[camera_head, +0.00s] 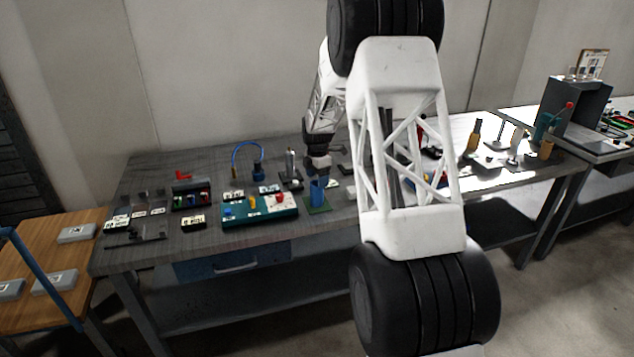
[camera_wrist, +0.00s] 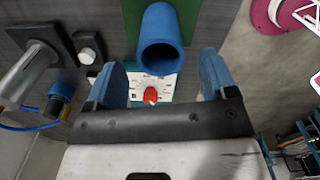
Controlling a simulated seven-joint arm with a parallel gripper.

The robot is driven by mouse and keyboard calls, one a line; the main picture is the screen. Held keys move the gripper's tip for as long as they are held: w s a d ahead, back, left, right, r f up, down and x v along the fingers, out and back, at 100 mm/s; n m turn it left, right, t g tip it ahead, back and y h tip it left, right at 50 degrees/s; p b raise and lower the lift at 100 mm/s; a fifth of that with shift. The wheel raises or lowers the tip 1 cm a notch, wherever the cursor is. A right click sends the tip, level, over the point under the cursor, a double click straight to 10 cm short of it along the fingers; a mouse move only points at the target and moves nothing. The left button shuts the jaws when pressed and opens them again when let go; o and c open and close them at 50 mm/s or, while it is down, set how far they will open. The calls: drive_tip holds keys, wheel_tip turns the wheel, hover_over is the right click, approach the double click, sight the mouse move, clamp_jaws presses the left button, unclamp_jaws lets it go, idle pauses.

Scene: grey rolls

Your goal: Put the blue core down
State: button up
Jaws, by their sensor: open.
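The blue core (camera_head: 317,190) is a hollow blue cylinder standing upright on a small dark green pad (camera_head: 320,208) near the table's front edge. In the wrist view the core (camera_wrist: 162,38) shows its open round end toward me, with the green pad (camera_wrist: 205,12) behind it. My gripper (camera_head: 318,172) is just above the core in the head view. In the wrist view my gripper (camera_wrist: 161,82) has its two blue fingers wide apart, one on each side, with clear gaps to the core. It holds nothing. The core's far end is not clear.
A teal board (camera_head: 260,211) with small coloured parts lies left of the core. A blue curved hose (camera_head: 247,146) stands behind it. A metal post on a dark base (camera_wrist: 40,62) is left in the wrist view. The grey table (camera_head: 150,180) is crowded.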

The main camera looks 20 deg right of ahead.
wheel_tip(320, 180, up, 10)
drive_tip(key=shift+f, duration=0.15)
idle(0.3)
idle(0.5)
drive_tip(key=s+a+r+m, duration=0.3)
drive_tip(key=s+r, duration=0.2)
drive_tip(key=s, duration=0.5)
drive_tip(key=s+a+r+m+t, duration=0.1)
drive_tip(key=s+a+r+m, duration=0.3)
drive_tip(key=s, duration=0.6)
drive_tip(key=s+a+r+m, duration=0.2)
drive_tip(key=s+r+m, duration=0.1)
drive_tip(key=s+r, duration=0.55)
drive_tip(key=s+a+f+m, duration=0.1)
drive_tip(key=s+f+m, duration=0.1)
drive_tip(key=s, duration=0.9)
drive_tip(key=s+a+f+m+t, duration=0.1)
drive_tip(key=s+m, duration=0.4)
drive_tip(key=s, duration=0.5)
drive_tip(key=s+a+f+m, duration=0.1)
drive_tip(key=s+f+m, duration=0.1)
drive_tip(key=s, duration=0.9)
drive_tip(key=shift+s+a+f+m+t, duration=0.3)
drive_tip(key=shift+a+f+m, duration=0.1)
drive_tip(key=shift+m, duration=0.5)
